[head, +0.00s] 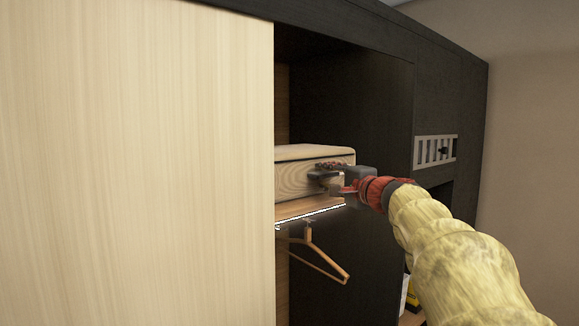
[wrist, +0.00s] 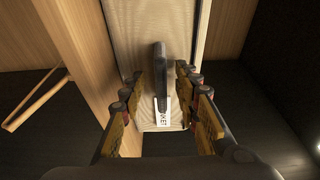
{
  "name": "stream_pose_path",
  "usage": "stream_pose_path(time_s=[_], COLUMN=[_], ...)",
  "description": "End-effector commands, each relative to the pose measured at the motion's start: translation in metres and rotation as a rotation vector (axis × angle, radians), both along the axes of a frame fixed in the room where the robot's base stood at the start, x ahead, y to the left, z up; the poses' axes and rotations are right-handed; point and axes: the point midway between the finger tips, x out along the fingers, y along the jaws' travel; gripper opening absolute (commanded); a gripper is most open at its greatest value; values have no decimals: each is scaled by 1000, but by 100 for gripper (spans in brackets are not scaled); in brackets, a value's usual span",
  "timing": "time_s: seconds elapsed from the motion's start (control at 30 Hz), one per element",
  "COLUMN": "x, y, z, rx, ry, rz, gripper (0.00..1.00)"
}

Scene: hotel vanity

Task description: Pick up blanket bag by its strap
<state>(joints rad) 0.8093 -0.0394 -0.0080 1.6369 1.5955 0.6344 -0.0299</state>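The blanket bag (head: 300,178) is a pale, wood-toned box shape with dark edging, lying on the closet's upper shelf in the head view. Its end face (wrist: 181,45) fills the upper middle of the wrist view. A dark strap (wrist: 160,62) stands out from that face, with a white lettered tag (wrist: 163,112) below it. My gripper (head: 329,182) is at the bag's front end. In the wrist view my gripper (wrist: 159,77) is open, one finger on each side of the strap, with gaps visible. Contact with the bag's face cannot be told.
The wooden shelf (head: 295,209) has a lit strip along its edge. A wooden hanger (head: 318,256) hangs below it and also shows in the wrist view (wrist: 37,98). A pale sliding door (head: 135,165) covers the left side. Dark closet panels (head: 365,110) stand right of the bag.

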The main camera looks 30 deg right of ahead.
Motion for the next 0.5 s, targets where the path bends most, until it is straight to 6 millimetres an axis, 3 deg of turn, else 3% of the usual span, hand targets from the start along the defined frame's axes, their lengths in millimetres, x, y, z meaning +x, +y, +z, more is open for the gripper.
stream_pose_path(time_s=[0.23, 0.5], x=[1, 1], y=[0, 0], z=[0, 0], rx=[-1, -1], ry=[-1, 0], rz=[-1, -1], gripper=[31, 16])
